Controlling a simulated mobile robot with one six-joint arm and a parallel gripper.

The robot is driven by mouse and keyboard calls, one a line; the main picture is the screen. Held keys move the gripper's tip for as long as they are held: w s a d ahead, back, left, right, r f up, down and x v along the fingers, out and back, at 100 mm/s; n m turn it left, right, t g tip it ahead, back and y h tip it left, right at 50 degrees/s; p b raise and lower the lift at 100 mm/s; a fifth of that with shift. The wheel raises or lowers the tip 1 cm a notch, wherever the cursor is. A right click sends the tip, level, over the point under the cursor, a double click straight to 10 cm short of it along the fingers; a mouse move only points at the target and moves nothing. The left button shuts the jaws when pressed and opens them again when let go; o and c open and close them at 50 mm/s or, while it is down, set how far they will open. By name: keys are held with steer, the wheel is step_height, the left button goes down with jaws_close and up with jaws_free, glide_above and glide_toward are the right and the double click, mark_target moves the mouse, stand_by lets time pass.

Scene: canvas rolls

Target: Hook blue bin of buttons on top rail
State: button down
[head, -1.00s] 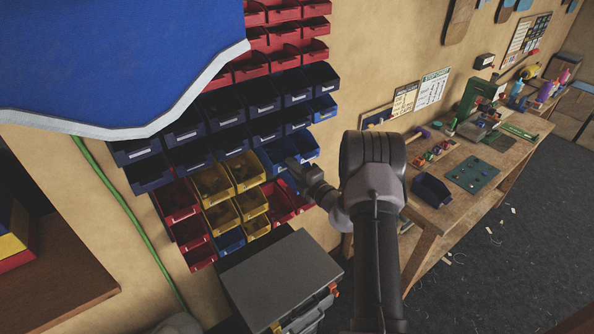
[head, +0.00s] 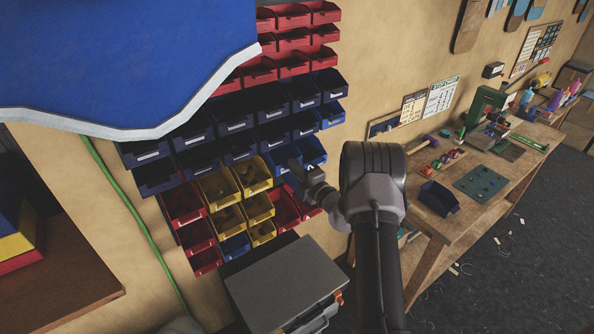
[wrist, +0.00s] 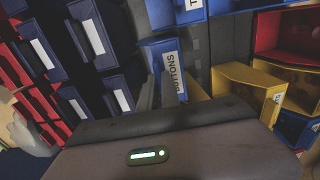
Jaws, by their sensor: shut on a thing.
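The blue bin of buttons (wrist: 170,60), with a white label reading BUTTONS, is in the middle of the wrist view, just beyond my gripper (wrist: 172,92). My gripper is shut on this bin near its labelled front. In the head view my gripper (head: 298,168) is at the right side of the wall of bins, by the blue bins there. My wrist and the neighbouring bins hide much of the held bin. The upper rows hold small red bins (head: 292,39); the top rail itself is not clearly visible, and a blue cloth covers the upper left.
Dark blue bins (head: 235,118) and yellow bins (head: 252,172) hang close beside my gripper. The blue cloth (head: 120,60) has a pale edge. A grey-lidded case (head: 285,280) stands below the bins. A wooden workbench (head: 470,215) with tools is on the right.

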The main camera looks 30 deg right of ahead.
steer(key=shift+w, duration=0.2)
steer(key=shift+f+b, duration=1.15)
steer(key=shift+f, duration=0.3)
steer(key=c, duration=1.5)
jaws_free()
steer(key=shift+s, duration=0.1)
